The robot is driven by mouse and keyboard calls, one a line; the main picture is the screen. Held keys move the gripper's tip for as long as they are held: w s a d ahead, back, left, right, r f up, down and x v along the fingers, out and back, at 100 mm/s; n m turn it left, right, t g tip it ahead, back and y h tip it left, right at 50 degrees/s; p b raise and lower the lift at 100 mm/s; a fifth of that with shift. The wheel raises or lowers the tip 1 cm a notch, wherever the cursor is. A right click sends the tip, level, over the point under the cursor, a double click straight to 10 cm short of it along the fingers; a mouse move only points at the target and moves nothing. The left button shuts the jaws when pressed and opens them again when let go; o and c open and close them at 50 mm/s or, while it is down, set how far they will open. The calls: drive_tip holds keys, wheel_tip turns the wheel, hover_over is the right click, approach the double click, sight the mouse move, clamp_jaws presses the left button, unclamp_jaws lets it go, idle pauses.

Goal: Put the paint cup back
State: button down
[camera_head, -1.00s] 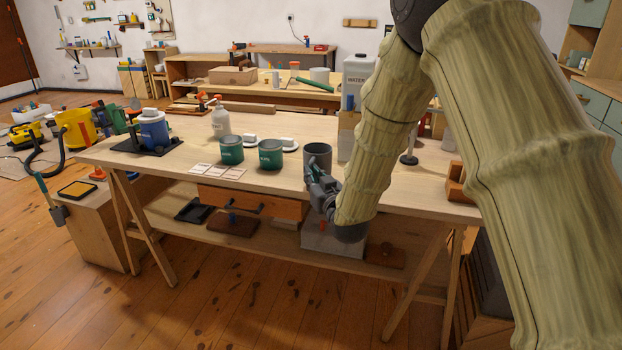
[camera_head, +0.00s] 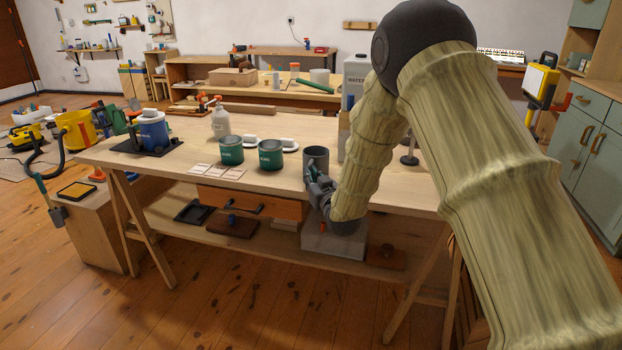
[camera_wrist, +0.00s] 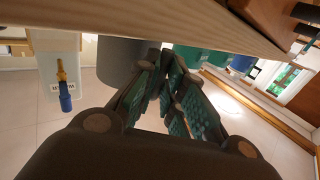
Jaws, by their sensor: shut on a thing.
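A dark grey paint cup (camera_head: 316,158) is upright at the front edge of the workbench (camera_head: 405,183), right of two green paint cans. My gripper (camera_head: 315,180) is at the cup's near side, below its rim. The wrist view shows the grey cup (camera_wrist: 118,60) just past my fingers (camera_wrist: 163,70), which are drawn together at their tips and shut on it. The exact contact spot is hidden by the fingers. I cannot tell whether the cup's base touches the bench.
Two green cans (camera_head: 231,150) (camera_head: 271,154) stand left of the cup, with white cards (camera_head: 218,171) before them. A white bottle (camera_head: 220,122) and blue container (camera_head: 153,133) stand farther left. A water container (camera_head: 355,80) is behind. The lower shelf holds a grey box (camera_head: 333,240).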

drive_tip(key=shift+f, duration=0.1)
drive_tip(key=c, duration=1.5)
unclamp_jaws()
drive_tip(key=shift+r, duration=0.2)
drive_tip(key=v, duration=1.2)
drive_tip(key=shift+p, duration=0.35)
